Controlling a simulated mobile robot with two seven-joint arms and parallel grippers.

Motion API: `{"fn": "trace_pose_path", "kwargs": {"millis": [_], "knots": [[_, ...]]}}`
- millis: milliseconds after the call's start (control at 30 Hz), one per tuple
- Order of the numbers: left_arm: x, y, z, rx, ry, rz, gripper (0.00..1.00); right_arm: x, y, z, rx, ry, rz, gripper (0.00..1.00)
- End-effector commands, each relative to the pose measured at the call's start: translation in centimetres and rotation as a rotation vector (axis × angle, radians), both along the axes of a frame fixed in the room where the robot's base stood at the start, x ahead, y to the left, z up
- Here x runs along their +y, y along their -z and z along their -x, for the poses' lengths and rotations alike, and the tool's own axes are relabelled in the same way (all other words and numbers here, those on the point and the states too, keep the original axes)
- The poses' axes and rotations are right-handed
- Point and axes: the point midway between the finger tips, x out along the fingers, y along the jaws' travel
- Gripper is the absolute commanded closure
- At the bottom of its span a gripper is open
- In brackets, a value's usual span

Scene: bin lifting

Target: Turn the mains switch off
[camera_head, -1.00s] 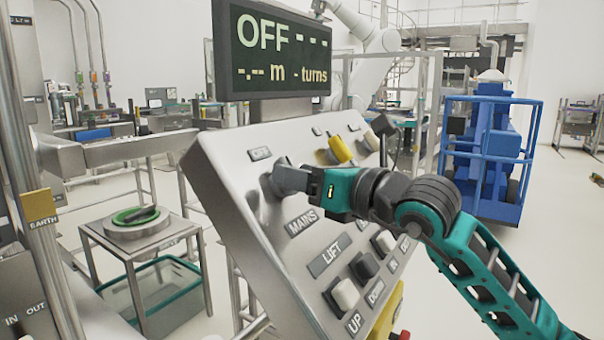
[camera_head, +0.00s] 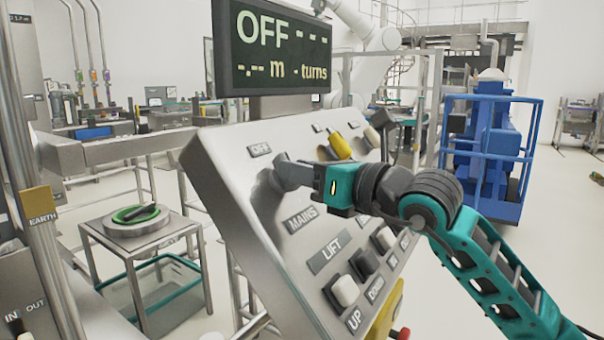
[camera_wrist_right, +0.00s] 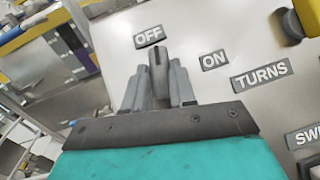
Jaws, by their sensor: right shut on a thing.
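The sloped grey control panel (camera_head: 230,190) stands in the middle of the head view, with a MAINS label (camera_head: 302,220) and an OFF label (camera_head: 260,150). My right gripper (camera_head: 283,175) reaches in from the right and hides most of the mains switch in that view. In the right wrist view the grey mains switch (camera_wrist_right: 158,62) sits between the two fingers, which are shut on it. Its tip points at the OFF label (camera_wrist_right: 149,37), with the ON label (camera_wrist_right: 214,60) to the right. The display (camera_head: 272,50) above reads OFF. My left gripper is not in view.
Below the switch are a LIFT label (camera_head: 332,250) and several push buttons (camera_head: 345,290). A yellow switch (camera_head: 340,146) sits higher on the panel. A stand with a green-ringed disc (camera_head: 137,215) is at left, and a blue caged machine (camera_head: 490,150) at right.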

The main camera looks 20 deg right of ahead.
Motion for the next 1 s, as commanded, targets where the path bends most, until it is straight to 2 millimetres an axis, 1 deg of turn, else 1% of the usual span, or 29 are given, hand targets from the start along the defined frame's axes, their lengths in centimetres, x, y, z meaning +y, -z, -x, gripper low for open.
{"fn": "trace_pose_path", "kwargs": {"millis": [33,233,400,733,767,1000], "knots": [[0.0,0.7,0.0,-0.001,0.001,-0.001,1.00,-0.1,0.4,-0.1,-0.014,-0.018,0.018,1.00],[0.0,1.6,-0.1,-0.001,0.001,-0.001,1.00,-0.2,0.3,-0.1,-0.070,-0.096,0.090,1.00],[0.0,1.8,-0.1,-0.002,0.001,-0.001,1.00,-0.2,0.2,-0.1,-0.094,-0.130,0.119,1.00],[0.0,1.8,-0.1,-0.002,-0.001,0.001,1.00,-0.1,0.1,-0.1,-0.099,-0.135,0.124,1.00],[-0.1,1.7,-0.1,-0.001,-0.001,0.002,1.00,-0.1,0.1,-0.1,-0.099,-0.135,0.124,0.72],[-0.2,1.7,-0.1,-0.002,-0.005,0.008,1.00,-0.2,0.0,-0.1,-0.100,-0.134,0.123,0.49]]}}
